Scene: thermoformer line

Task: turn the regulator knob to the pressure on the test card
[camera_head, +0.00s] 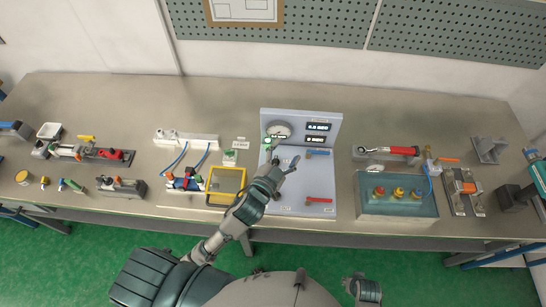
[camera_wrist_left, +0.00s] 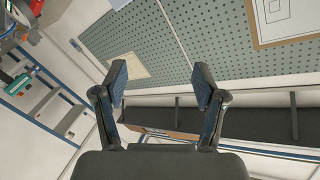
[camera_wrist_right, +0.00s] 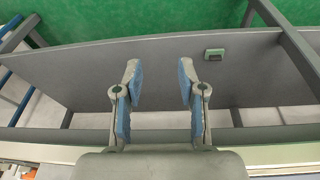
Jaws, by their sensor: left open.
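A grey test panel (camera_head: 330,182) stands on the workbench with a round gauge (camera_head: 279,130) at its upper left. Two dark digital displays (camera_head: 318,132) sit right of the gauge. My left gripper (camera_head: 287,160) is open and empty in front of the panel, below the gauge. It is open in the left wrist view (camera_wrist_left: 162,88) too, facing the pegboard wall. The regulator knob cannot be made out; my gripper may cover it. The test card is not clearly identifiable. My right gripper (camera_wrist_right: 160,85) is open and empty.
A blue lever (camera_head: 318,152) and a red lever (camera_head: 319,200) are on the panel. A yellow-framed tray (camera_head: 226,199) stands left of it. A teal box (camera_head: 397,207) with coloured buttons and a red-handled tool (camera_head: 400,150) are at right. Bare bench lies behind.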

